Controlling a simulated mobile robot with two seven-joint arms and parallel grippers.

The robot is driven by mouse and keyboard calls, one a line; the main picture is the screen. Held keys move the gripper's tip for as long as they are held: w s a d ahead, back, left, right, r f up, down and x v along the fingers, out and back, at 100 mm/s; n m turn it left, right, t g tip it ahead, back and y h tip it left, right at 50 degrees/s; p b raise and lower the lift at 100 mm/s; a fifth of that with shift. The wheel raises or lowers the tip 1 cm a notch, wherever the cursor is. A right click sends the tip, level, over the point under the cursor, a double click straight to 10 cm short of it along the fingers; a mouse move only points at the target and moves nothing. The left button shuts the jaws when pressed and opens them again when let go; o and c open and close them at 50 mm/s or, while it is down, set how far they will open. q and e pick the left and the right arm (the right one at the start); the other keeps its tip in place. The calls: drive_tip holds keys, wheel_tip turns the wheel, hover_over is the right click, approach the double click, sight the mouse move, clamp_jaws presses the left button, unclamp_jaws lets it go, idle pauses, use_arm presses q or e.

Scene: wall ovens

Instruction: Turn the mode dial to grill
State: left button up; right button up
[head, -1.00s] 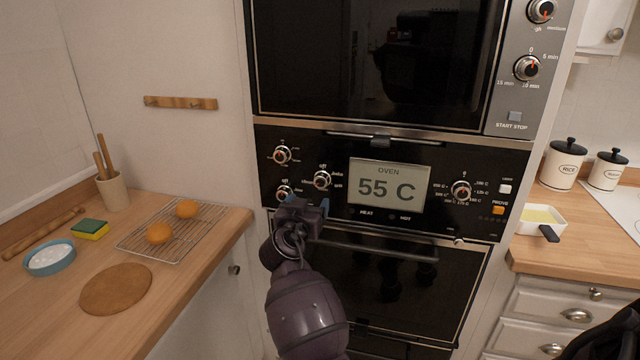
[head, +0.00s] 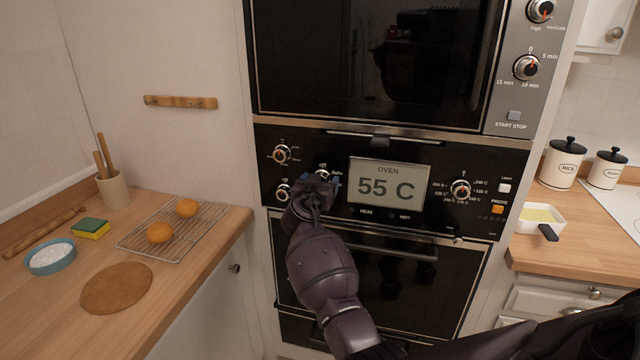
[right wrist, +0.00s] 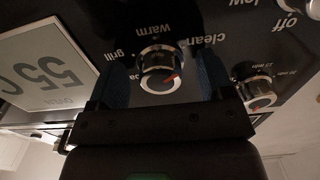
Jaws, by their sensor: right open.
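The mode dial (head: 322,172) is on the black oven control panel, left of the display, with its lower part hidden by my right gripper (head: 322,186). The upside-down right wrist view shows the dial (right wrist: 160,68) close up, with a silver rim and a red pointer mark. The words "grill", "warm" and "clean" are printed around it. The open fingers of my right gripper (right wrist: 163,80) stand on either side of the dial; I cannot tell whether they touch it. The pointer's exact setting is unclear. My left gripper is not in view.
The oven display (head: 388,184) reads 55 C, right of the dial. Other knobs sit close by: one upper left (head: 282,154), one lower left (head: 284,192). The oven door handle (head: 400,250) runs below. A wooden counter (head: 190,310) stands at the left.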

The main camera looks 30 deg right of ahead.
drive_tip(key=c, duration=0.9)
drive_tip(key=shift+f+n, duration=0.1)
drive_tip(key=shift+n, duration=0.2)
